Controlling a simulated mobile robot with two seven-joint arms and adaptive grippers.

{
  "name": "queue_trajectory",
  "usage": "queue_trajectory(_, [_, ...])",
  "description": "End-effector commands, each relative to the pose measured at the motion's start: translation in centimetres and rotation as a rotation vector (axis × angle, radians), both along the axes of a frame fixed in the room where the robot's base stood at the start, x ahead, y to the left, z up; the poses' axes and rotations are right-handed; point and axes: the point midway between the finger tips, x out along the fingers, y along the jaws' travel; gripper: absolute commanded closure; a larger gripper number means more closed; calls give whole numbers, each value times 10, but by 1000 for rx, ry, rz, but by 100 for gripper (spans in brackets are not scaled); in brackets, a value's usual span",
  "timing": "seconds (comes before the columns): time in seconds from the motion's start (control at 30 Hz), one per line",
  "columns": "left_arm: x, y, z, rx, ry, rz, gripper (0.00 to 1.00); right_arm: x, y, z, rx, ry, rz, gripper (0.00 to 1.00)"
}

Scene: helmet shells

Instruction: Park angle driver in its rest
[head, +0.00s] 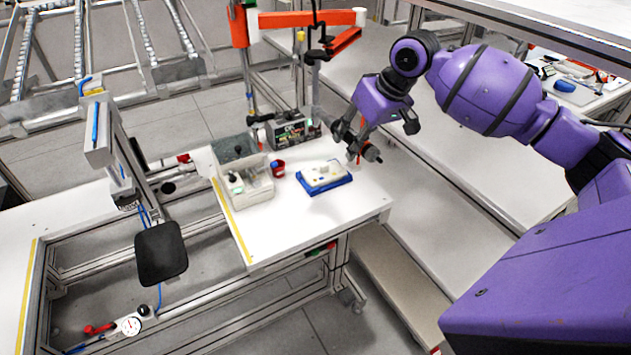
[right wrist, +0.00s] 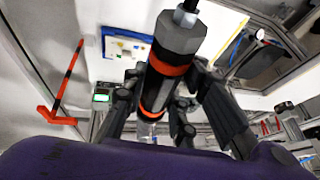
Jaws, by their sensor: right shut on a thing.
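The angle driver (right wrist: 168,65), a dark cylindrical tool with orange bands, is held between the fingers of my right gripper (right wrist: 165,108). In the head view my right gripper (head: 360,143) is shut on the tool above the right back part of the white table (head: 293,208). Its dark end (head: 372,153) sticks out to the right of the fingers. I cannot tell for certain which thing is the rest. My left gripper is not in view.
A blue tray (head: 325,189) with a white part sits left of my gripper. An orange arm (head: 300,19) hangs over the back. The table front is clear.

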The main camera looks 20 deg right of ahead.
Motion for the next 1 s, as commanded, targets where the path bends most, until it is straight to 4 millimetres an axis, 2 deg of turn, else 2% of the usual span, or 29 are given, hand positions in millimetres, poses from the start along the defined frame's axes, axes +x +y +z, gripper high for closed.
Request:
queue_trajectory(0.4, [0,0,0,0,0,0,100,-1,-3,3,-1,0,-1,100])
queue_trajectory(1.0, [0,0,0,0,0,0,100,-23,-66,2,-1,2,-2,100])
